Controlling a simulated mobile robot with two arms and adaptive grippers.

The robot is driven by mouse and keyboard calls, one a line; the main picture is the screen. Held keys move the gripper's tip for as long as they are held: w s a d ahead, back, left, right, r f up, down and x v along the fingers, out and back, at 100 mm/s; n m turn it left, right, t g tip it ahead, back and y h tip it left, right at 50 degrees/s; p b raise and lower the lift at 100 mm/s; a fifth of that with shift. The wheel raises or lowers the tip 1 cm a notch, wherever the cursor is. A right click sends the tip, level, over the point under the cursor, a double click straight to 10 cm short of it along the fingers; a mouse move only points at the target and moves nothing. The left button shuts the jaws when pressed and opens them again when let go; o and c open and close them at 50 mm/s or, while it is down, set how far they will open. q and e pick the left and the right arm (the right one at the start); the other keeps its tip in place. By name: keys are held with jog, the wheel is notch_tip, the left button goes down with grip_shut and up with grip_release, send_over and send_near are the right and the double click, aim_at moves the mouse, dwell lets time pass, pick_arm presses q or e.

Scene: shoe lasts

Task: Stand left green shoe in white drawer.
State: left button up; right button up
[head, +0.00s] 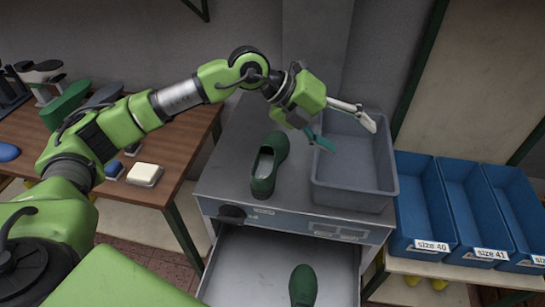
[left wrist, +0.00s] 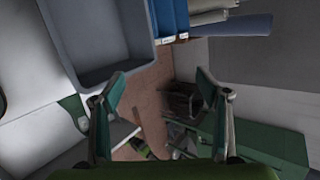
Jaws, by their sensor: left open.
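One green shoe (head: 268,165) stands sole down on top of the grey metal cabinet (head: 222,170), its opening facing up. A second green shoe (head: 303,285) is in the pulled-out white drawer (head: 240,270) below, cut off by the picture's lower edge. I cannot tell which shoe is the left one. My left gripper (head: 350,133) is open and empty, above the cabinet's right part by the grey bin, right of the upper shoe and apart from it. Its spread fingers also show in the left wrist view (left wrist: 160,97). My right gripper is not in view.
A grey bin (head: 350,197) stands on the cabinet's right part. Blue size-labelled bins (head: 425,200) stand to the right. A wooden table (head: 150,205) at left holds a white block (head: 145,174) and several shoe-like items. A wall closes off the back.

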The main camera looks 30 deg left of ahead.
pick_arm(q)
jog(key=w+a+f+y, duration=0.2)
jog(key=a+f+y, duration=0.4)
jog(key=a, duration=0.5)
jog(key=y, duration=0.4)
send_near(269, 145)
jog(key=shift+g, duration=0.3)
jog(key=p+x, duration=0.3)
jog(key=x, duration=0.3)
jog(key=shift+w+f, duration=0.1)
jog(key=shift+f, duration=0.25)
jog(key=shift+w+f+p, duration=0.2)
jog(key=shift+f+p, duration=0.15)
jog(key=shift+p, duration=0.2)
jog(key=p+x, duration=0.2)
jog(key=x, duration=0.2)
jog(key=shift+w+a+f, duration=0.1)
jog(key=shift+w, duration=0.05)
jog(key=shift+f, duration=0.2)
jog(key=c, duration=1.5)
jog(key=shift+w+r, duration=0.1)
jog(key=shift+c, duration=1)
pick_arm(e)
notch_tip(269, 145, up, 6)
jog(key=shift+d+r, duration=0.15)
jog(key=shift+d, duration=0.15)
